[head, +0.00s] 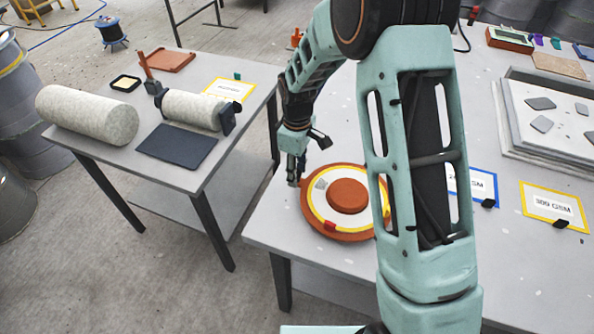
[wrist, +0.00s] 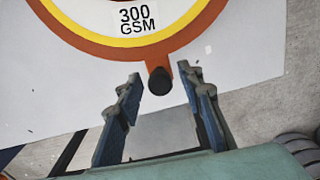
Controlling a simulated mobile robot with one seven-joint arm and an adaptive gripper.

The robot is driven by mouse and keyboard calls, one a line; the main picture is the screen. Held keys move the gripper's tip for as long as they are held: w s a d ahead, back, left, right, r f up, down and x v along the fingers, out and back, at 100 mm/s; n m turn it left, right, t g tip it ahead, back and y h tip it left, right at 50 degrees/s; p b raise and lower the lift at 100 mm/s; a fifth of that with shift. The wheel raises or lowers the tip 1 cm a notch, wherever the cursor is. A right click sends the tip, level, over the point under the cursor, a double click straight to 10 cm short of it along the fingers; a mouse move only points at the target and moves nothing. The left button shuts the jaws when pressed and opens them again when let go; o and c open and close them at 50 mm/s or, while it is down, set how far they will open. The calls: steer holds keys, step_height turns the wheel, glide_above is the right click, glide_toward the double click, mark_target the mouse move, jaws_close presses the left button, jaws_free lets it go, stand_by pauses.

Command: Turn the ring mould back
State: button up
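The ring mould (head: 347,196) is a round orange disc with a raised orange middle, a white band and a yellow ring. It lies flat on the grey table. My gripper (head: 295,181) is at the mould's left edge. In the wrist view, my gripper (wrist: 159,76) is open, its fingers on either side of the peg with gaps showing.
My arm hides the mould's right edge. Blue-framed (head: 484,187) and yellow-framed (head: 554,207) cards lie to the right. A pale tray (head: 513,130) with grey pieces stands at the back right. A second table (head: 105,160) with rolls stands left, across a floor gap.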

steer(key=shift+f, duration=0.15)
steer(key=shift+c, duration=0.2)
jaws_close()
steer(key=shift+s, duration=0.1)
stand_by(0.3)
